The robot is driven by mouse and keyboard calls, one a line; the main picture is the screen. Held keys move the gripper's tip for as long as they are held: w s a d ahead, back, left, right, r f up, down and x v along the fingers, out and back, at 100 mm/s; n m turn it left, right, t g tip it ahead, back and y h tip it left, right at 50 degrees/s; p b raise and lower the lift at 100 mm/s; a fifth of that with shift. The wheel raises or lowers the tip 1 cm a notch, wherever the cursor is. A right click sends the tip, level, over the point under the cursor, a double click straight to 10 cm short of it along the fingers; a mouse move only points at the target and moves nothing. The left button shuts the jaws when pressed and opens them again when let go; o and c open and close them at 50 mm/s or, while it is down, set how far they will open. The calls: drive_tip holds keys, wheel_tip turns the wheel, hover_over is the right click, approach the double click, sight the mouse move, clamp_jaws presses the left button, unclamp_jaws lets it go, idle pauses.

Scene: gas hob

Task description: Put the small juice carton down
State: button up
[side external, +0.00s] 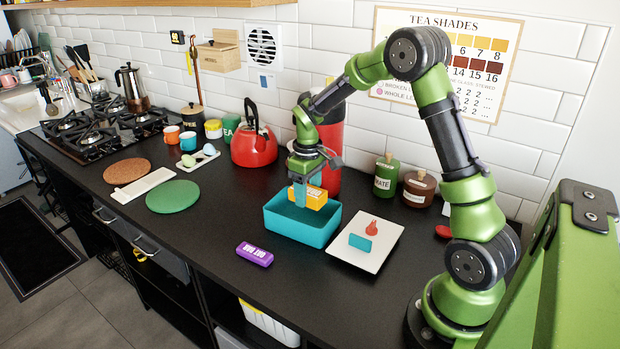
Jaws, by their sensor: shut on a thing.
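A small yellow-orange juice carton (314,197) is between the fingers of my gripper (306,194), which is shut on it. It hangs over the open teal bin (302,229), near the level of the bin's back rim. A blue finger covers part of its near side. I cannot tell from this view whether the carton touches the bin.
A white tray (380,255) with a red item (371,227) and a teal block (360,242) lies right of the bin. A purple packet (255,254) lies in front. A red kettle (254,146) and tall red canister (328,148) stand behind. Counter left of the packet is clear.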

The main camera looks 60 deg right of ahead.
sight(308, 189)
drive_tip(key=shift+a+f, duration=0.1)
drive_tip(key=shift+f, duration=0.4)
drive_tip(key=o, duration=0.9)
drive_tip(key=shift+o, duration=1.4)
drive_tip(key=shift+a, duration=0.15)
wheel_tip(308, 189, up, 12)
drive_tip(key=s+a+r+t, duration=0.2)
drive_tip(key=s+a+r, duration=0.2)
drive_tip(key=a+r, duration=0.15)
drive_tip(key=s+a+r+m+t+y, duration=0.1)
drive_tip(key=s+a+m+t, duration=0.3)
drive_tip(key=s+a, duration=0.7)
drive_tip(key=shift+s+r+t+y, duration=0.15)
drive_tip(key=shift+s+t+y, duration=0.4)
drive_tip(key=shift+s, duration=0.65)
